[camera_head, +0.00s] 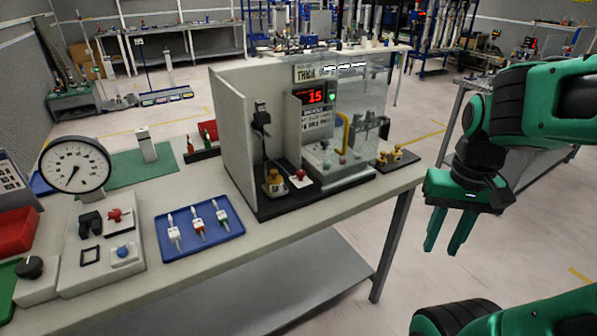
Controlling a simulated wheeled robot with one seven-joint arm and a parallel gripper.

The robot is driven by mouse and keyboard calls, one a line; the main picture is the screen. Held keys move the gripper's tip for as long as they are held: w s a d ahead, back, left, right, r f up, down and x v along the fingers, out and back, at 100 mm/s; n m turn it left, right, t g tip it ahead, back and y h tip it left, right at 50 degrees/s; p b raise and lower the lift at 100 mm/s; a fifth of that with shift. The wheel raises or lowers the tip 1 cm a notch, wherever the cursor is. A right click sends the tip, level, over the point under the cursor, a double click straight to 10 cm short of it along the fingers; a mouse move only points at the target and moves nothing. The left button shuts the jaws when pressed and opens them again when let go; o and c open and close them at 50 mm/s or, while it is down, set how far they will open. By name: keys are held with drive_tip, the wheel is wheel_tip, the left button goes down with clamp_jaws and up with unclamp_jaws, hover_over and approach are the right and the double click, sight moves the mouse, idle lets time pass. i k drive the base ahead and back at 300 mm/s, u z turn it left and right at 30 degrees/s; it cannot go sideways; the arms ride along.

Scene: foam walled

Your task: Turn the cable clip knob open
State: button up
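I cannot tell for certain which knob is the cable clip knob. A small red knob (300,174) stands on a white base at the front of the walled test station (237,150). Beside it is a brass-coloured fitting (273,180), below a black plug-like part (261,120) on the wall. Another red knob (115,214) sits on a pale control panel (72,268) on the left. My gripper (448,240) hangs right of the table, fingers down, apart and empty. It touches nothing.
The table (300,225) also bears a blue tray (163,240) with several small tools, a round dial gauge (75,166) and a black knob (30,267). A clear panel (365,95) and yellow handle (344,133) are at the station.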

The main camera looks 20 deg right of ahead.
sight(300, 174)
drive_tip(key=u, duration=1.15)
drive_tip(key=k, duration=0.65)
drive_tip(key=z, duration=1.8)
drive_tip(key=i, duration=0.5)
drive_tip(key=z, duration=0.05)
